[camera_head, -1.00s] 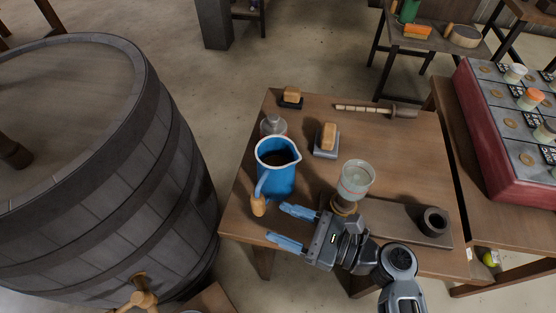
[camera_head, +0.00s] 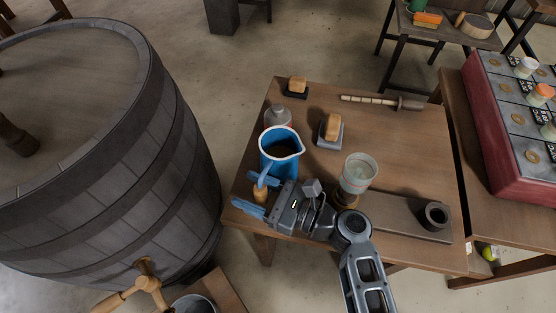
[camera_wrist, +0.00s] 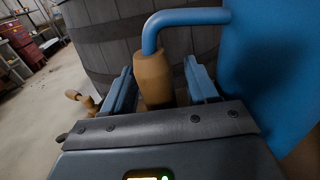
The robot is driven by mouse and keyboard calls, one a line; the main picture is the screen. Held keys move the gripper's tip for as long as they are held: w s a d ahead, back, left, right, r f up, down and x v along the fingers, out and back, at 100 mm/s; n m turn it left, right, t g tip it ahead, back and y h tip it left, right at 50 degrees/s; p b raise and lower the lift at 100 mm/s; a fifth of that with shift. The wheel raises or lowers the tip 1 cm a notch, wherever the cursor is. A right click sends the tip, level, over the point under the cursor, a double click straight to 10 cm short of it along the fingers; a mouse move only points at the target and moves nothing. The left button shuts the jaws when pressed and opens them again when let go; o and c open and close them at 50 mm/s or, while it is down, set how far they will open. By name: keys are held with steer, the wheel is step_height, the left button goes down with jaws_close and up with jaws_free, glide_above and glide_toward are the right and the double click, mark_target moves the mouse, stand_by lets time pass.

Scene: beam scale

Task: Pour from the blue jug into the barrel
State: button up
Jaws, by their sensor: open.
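The blue jug (camera_head: 281,150) stands upright near the left edge of the wooden table, with dark contents visible inside. Its wooden handle grip (camera_head: 261,192) faces the table's front left. My gripper (camera_head: 252,193) is open, with its two blue fingers on either side of the handle grip. In the wrist view the wooden grip (camera_wrist: 152,78) sits between the open fingers, and the jug's blue body (camera_wrist: 272,75) fills the right side. The large grey barrel (camera_head: 185,140) stands on the floor left of the table; its staves (camera_wrist: 100,40) show behind the handle in the wrist view.
A glass jar (camera_head: 357,173) stands just right of my gripper. A bottle (camera_head: 277,117) stands close behind the jug. Small blocks (camera_head: 332,128) and a rod (camera_head: 380,102) lie farther back. The barrel's wooden tap (camera_head: 146,280) sticks out over a bucket (camera_head: 193,304).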

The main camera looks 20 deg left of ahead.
jaws_close()
stand_by(0.4)
steer(key=shift+r, duration=0.1)
